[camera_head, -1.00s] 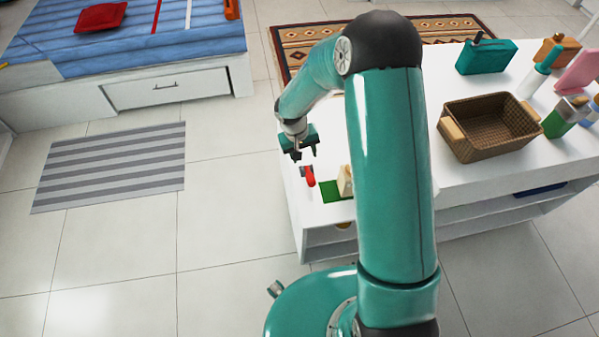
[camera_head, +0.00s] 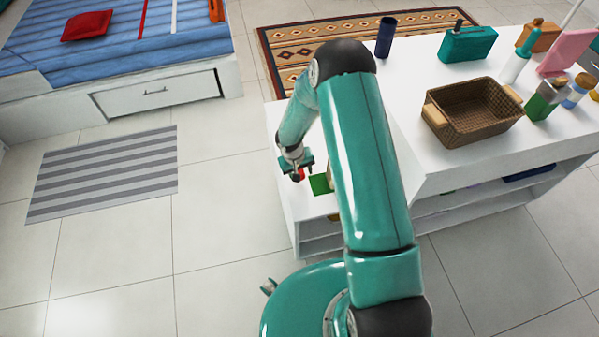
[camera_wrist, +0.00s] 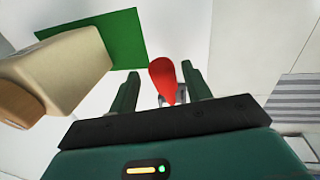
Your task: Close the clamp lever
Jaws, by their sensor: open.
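The red clamp lever (camera_wrist: 162,78) shows in the wrist view between the two fingers of my gripper (camera_wrist: 160,82). The fingers stand apart on either side of it, and I see no contact. A grey metal part (camera_wrist: 170,98) shows at the lever's lower end, mostly hidden by my gripper. In the head view my gripper (camera_head: 297,172) is low over the left end of the white counter (camera_head: 287,122). Only a bit of the red lever (camera_head: 301,176) shows there beside the gripper.
A green sheet (camera_wrist: 122,38) and a cream block with a brown end (camera_wrist: 75,68) lie close to the gripper's left in the wrist view. A wicker basket (camera_head: 473,140) and several bottles stand farther right on the counter.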

